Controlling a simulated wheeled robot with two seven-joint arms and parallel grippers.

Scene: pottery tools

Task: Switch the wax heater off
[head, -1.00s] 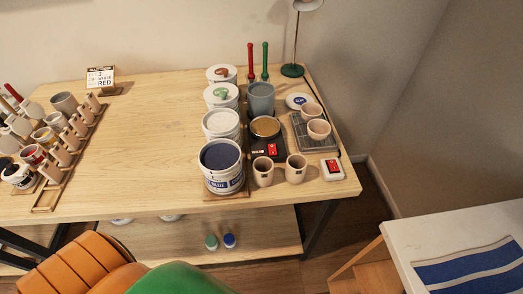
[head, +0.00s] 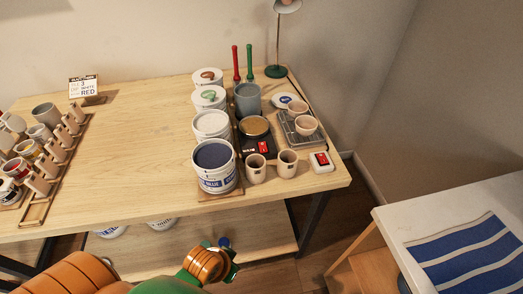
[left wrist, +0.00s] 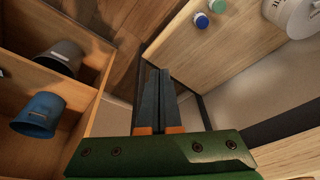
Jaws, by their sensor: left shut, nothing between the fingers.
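The wax heater (head: 256,147) is a black unit with a gold-topped round pot (head: 255,127) on it, near the right end of the wooden table. Its red switch (head: 264,147) faces front; I cannot tell its position. A dark blue bucket is to its left and two beige cups stand in front. My left arm reaches in low at the bottom of the head view, in front of the table and well away from the heater. In the left wrist view my left gripper (left wrist: 159,72) is shut and empty. My right gripper is not in view.
A separate white box with a red switch (head: 321,161) sits at the table's front right corner. Glaze buckets (head: 211,125) line the heater's left. The table's middle is clear. A white side table (head: 395,222) stands right.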

